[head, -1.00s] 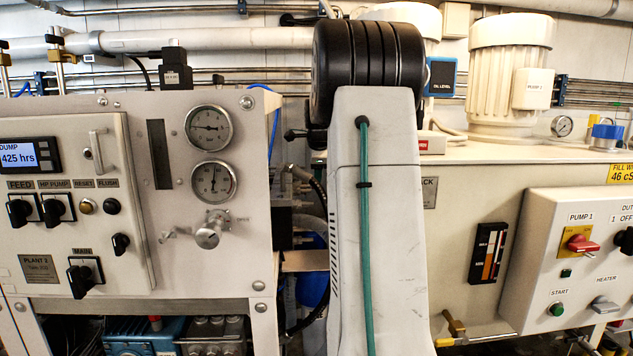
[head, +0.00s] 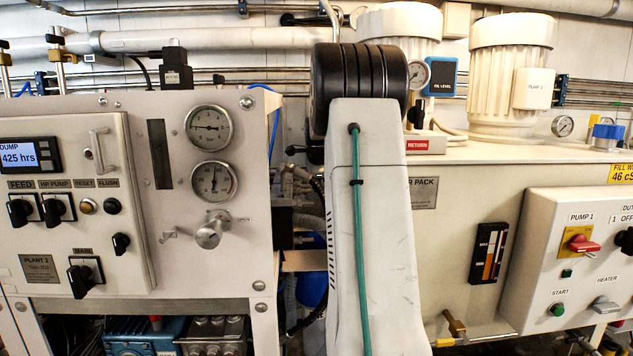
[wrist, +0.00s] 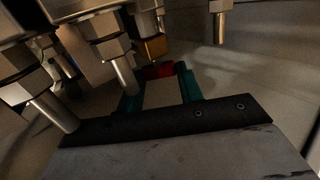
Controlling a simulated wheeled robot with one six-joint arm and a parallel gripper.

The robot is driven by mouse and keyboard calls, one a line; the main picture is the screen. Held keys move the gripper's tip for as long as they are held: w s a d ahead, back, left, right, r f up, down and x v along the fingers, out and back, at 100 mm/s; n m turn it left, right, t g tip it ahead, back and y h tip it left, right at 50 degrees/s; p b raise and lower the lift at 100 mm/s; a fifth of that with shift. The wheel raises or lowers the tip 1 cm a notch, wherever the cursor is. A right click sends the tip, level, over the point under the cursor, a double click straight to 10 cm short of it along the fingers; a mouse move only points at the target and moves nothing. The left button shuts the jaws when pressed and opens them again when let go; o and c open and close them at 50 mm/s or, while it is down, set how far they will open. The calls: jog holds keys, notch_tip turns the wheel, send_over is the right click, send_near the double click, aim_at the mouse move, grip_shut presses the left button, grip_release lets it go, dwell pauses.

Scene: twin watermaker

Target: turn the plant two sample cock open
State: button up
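In the wrist view, my gripper (wrist: 160,93) has teal fingers standing apart, with a pale area between them. A small red part (wrist: 158,71) lies just beyond the fingertips, under a brass-coloured block (wrist: 151,47); it may be the sample cock's handle, but I cannot tell for certain. I cannot tell whether the fingers touch it. In the head view, the plant two panel (head: 230,270) is at the left, with its nameplate (head: 40,268). My gripper is hidden in that view, and no cock marked as the sample cock can be made out.
Several metal fittings, one of them a steel stem (wrist: 124,77), hang close above and left of my gripper in the wrist view. In the head view, a cream power pack (head: 455,230) stands right of my arm. A control box (head: 535,280) projects at its right.

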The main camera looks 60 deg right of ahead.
jog(key=shift+s+a+f+t+h, duration=0.1)
jog(key=shift+a+f+t+h, duration=0.05)
jog(key=shift+t+h, duration=0.65)
jog(key=shift+s+a+f+t+h, duration=0.1)
jog(key=shift+t+h, duration=0.5)
jog(key=shift+h, duration=0.4)
jog(key=o, duration=1)
jog(key=shift+r, duration=0.1)
jog(key=v, duration=0.7)
jog(key=shift+s+a, duration=0.2)
jog(key=shift+r, duration=0.1)
